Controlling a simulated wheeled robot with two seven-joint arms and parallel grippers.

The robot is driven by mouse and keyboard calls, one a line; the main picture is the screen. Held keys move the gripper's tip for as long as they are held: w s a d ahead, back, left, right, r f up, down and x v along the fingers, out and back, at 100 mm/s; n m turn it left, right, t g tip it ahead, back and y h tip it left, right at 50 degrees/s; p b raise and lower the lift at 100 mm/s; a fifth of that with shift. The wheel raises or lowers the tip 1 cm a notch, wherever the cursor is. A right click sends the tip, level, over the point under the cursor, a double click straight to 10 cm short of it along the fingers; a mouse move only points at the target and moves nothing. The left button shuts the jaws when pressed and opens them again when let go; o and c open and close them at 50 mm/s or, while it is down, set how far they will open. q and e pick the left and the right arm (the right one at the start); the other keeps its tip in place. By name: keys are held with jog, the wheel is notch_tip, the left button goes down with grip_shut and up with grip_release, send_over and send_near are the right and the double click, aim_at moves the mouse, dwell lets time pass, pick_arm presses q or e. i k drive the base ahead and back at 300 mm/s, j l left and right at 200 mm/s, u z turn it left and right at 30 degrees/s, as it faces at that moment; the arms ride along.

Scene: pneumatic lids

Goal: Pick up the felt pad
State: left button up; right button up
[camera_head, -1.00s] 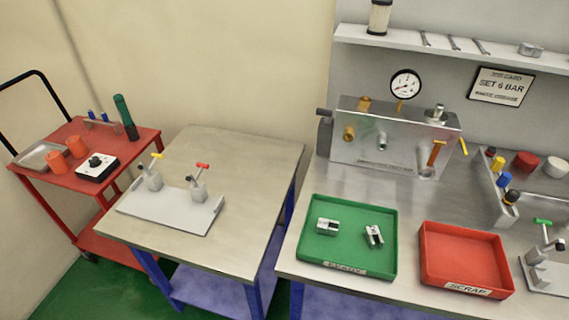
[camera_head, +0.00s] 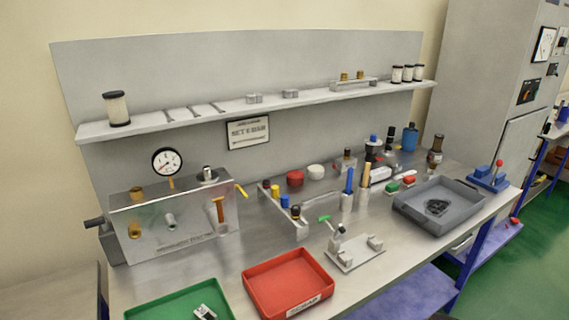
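I cannot pick out a felt pad for certain at this size. A white round piece (camera_head: 316,172) and a red round piece (camera_head: 295,178) stand at the back of the steel bench (camera_head: 230,262). A dark, flat, loosely shaped item (camera_head: 437,207) lies in the grey tray (camera_head: 408,213) on the right; what it is I cannot tell. Neither of my grippers shows in the head view.
A red scrap tray (camera_head: 262,290) and a green tray (camera_head: 150,312) sit at the front. A grey metal block with a gauge (camera_head: 167,162) stands at the left. A toggle clamp plate (camera_head: 352,258) sits mid-bench. A shelf (camera_head: 250,108) runs above.

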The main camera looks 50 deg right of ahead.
aim_at(408, 181)
jog(key=z, duration=2.35)
jog(key=i+l, duration=0.1)
jog(key=l, duration=0.2)
jog(key=i+l, duration=0.15)
jog(key=l, duration=0.15)
jog(key=i+l, duration=0.1)
jog(key=l, duration=0.2)
jog(key=u, duration=0.05)
